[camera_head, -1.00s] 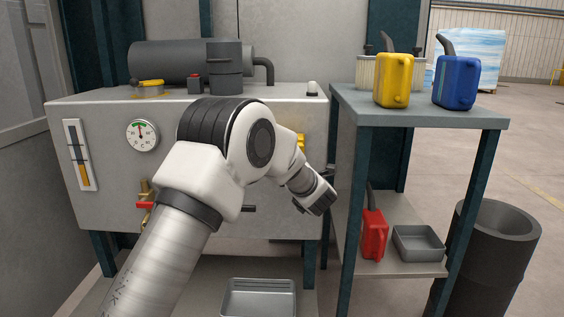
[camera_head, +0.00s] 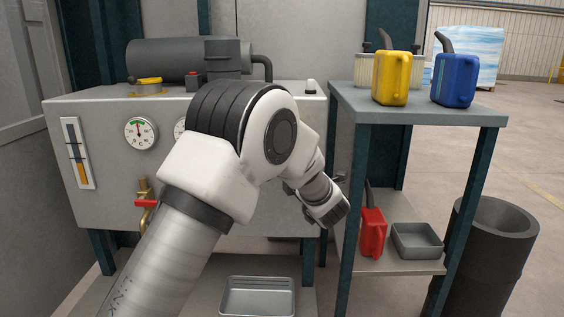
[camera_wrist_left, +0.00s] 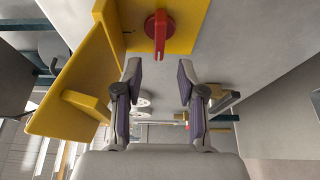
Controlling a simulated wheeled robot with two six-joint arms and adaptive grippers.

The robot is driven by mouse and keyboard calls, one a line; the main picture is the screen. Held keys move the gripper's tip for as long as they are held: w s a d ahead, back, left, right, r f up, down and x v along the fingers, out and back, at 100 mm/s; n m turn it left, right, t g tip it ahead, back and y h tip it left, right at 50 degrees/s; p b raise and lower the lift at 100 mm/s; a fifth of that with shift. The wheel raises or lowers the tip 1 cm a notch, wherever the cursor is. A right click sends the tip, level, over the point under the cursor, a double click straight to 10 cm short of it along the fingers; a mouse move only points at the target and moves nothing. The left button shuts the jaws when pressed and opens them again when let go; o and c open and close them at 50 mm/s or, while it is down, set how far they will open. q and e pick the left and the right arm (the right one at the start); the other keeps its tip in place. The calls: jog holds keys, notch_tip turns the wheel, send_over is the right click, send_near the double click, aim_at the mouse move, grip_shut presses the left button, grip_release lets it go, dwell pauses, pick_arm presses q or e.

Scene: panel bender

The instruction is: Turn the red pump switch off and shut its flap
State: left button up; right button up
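In the left wrist view, the red switch handle (camera_wrist_left: 159,28) is on a yellow plate (camera_wrist_left: 190,12), with its lever pointing down the picture. The yellow flap (camera_wrist_left: 72,78) stands open to the left of the plate, with a yellow block grip (camera_wrist_left: 85,104) on it. My left gripper (camera_wrist_left: 160,70) is open and empty; its fingertips are just below the lever and appear apart from it. In the head view my left arm covers the switch and flap, and its fingers cannot be made out. My right gripper is in neither view.
The grey cabinet (camera_head: 100,185) carries gauges, a red-handled brass valve (camera_head: 146,203) and a dark cylinder (camera_head: 175,60). A side table (camera_head: 440,110) with yellow (camera_head: 392,78) and blue (camera_head: 456,82) cans stands close right of my wrist. A metal tray (camera_head: 258,298) is below.

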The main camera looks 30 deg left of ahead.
pick_arm(q)
jog(key=v, duration=0.6)
jog(key=shift+s+d, duration=0.15)
jog(key=shift+s, duration=0.05)
jog(key=shift+c, duration=0.3)
